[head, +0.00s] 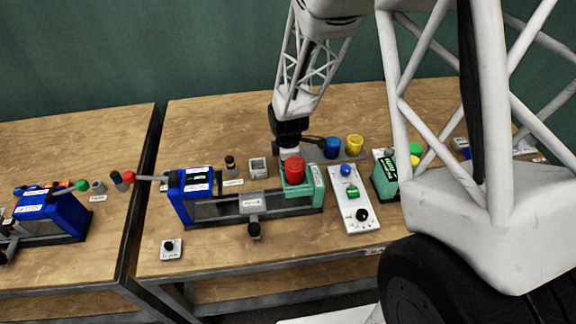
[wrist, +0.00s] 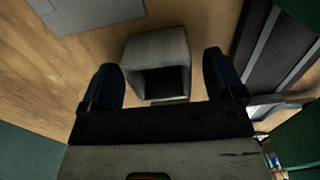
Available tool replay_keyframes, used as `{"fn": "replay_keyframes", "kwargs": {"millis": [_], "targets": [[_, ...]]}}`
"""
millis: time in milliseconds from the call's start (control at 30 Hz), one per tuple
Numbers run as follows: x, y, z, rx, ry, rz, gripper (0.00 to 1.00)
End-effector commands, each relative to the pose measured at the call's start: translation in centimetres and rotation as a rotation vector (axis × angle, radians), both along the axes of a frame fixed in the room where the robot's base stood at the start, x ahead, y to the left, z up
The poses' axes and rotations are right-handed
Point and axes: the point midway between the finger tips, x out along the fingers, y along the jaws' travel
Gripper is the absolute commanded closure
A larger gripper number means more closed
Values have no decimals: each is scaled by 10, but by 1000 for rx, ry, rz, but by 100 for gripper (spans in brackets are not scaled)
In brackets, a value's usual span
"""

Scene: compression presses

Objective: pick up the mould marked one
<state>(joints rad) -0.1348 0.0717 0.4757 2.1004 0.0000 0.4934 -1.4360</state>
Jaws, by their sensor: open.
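A hollow, square grey block that looks like a mould (wrist: 156,50) sits on the wooden table in the wrist view. It lies just beyond and between my fingertips, with its dark opening facing the camera.
A blue and green press (head: 198,186) with a red container (head: 293,170) stands in front of my gripper. Blue (head: 332,147) and yellow (head: 355,146) cups are to the right. A white control panel (head: 350,200) lies right of the press.

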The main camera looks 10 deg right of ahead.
Motion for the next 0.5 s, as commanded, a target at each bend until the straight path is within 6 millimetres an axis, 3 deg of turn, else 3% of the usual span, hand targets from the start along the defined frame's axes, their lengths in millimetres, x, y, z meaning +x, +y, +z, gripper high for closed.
{"fn": "replay_keyframes", "kwargs": {"millis": [300,500], "targets": [[0,0,0,0,0,0,13],[0,0,0,0,0,0,42]]}}
